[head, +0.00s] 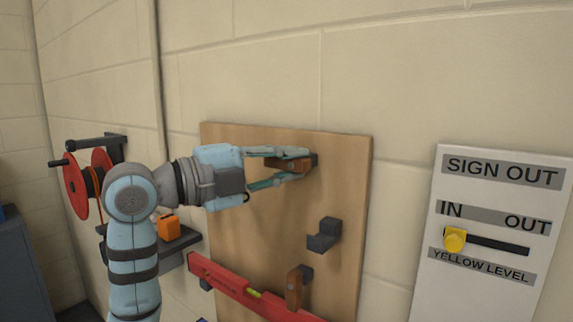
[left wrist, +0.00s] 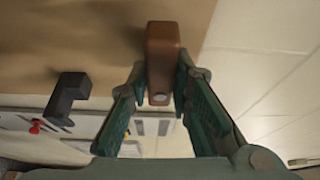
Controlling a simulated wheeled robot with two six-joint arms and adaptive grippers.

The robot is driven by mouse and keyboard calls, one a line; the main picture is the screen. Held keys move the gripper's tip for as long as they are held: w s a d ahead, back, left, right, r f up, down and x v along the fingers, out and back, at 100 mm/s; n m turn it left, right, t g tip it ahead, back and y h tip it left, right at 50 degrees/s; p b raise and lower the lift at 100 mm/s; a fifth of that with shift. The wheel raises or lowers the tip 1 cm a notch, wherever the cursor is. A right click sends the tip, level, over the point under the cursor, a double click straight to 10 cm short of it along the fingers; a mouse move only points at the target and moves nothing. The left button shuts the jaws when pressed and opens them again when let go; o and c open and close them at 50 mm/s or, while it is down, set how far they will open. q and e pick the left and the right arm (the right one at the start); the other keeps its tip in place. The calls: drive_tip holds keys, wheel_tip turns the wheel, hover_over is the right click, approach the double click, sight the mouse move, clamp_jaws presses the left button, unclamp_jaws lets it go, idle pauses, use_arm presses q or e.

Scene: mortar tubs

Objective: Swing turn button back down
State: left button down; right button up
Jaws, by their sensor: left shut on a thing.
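A brown wooden turn button (head: 299,166) is near the top right of the wooden board (head: 225,135), on a dark mount. It lies roughly level, its free end pointing left toward my gripper. My left gripper (head: 290,167) is shut on it, a finger on either side. In the left wrist view the button (left wrist: 162,60) shows between the two teal-padded fingers (left wrist: 158,98). A second wooden turn button (head: 295,287) stands upright lower on the board, in front of the red level (head: 245,290). My right gripper is not in view.
A dark hook (head: 324,236) juts from the board below the held button. A red cable reel (head: 78,185) and a dark shelf with an orange item (head: 168,228) are left. A white sign-out panel (head: 500,200) with a yellow knob (head: 455,239) hangs right.

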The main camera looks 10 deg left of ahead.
use_arm(q)
drive_tip(key=shift+f+n, duration=0.15)
drive_tip(key=shift+n, duration=0.25)
drive_tip(key=shift+a+f+n+t+h+b, duration=0.2)
drive_tip(key=shift+n+t, duration=0.25)
drive_tip(key=shift+n, duration=0.4)
drive_tip(key=shift+d+n+t+h+b, duration=0.1)
drive_tip(key=shift+n+t+b, duration=0.25)
drive_tip(key=shift+n, duration=0.5)
drive_tip(key=c, duration=1.7)
unclamp_jaws()
drive_tip(key=shift+o, duration=1.1)
drive_tip(key=shift+d, duration=0.3)
drive_tip(key=shift+r, duration=0.1)
